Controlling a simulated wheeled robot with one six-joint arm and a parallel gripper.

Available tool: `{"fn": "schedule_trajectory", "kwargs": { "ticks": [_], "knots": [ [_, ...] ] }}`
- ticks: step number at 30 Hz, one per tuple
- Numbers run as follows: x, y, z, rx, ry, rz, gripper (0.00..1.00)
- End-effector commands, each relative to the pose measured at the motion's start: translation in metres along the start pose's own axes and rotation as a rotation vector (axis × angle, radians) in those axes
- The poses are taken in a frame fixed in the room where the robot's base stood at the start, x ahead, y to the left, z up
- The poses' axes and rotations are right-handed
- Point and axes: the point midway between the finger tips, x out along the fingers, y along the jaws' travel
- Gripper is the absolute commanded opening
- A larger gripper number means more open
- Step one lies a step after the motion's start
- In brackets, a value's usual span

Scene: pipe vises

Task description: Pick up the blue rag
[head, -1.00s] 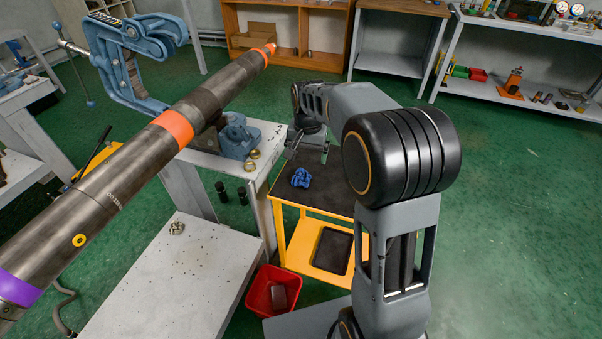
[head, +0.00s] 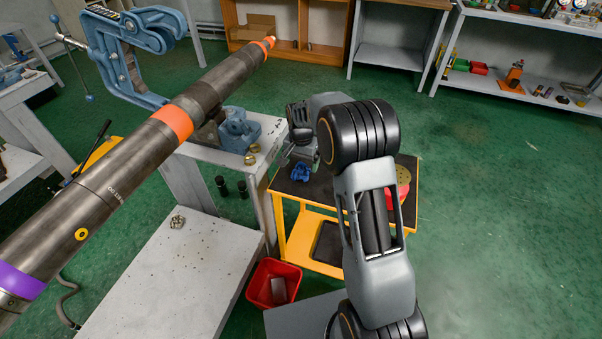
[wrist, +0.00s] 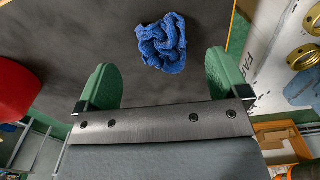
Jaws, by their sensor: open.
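The blue rag (head: 301,172) lies crumpled on the dark top of the yellow cart (head: 321,187), near its left edge. In the wrist view the rag (wrist: 162,43) sits beyond the fingertips, between their lines and nearer the right finger. My gripper (wrist: 158,80) is open and empty, its two green fingers apart. In the head view my gripper (head: 288,156) is small and partly hidden by my arm, close above the rag. I cannot tell the exact height of the gap.
A red round object (head: 401,190) is on the cart's right side. A long pipe (head: 130,165) with orange and purple bands slants across the left, held near a blue vise (head: 125,60). Brass rings (head: 250,158) lie on the white bench beside the cart. A red bin (head: 272,284) stands below.

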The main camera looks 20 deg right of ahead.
Motion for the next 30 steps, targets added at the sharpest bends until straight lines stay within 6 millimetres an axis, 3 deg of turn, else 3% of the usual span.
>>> {"fn": "schedule_trajectory", "kwargs": {
  "ticks": [12, 22, 30],
  "knots": [
    [0.048, -0.001, -0.001, 0.0, -0.002, 0.001, 0.93],
    [0.052, -0.001, -0.001, 0.0, 0.0, 0.0, 0.93],
    [0.052, -0.001, -0.001, 0.0, -0.001, 0.0, 0.67]
  ]
}}
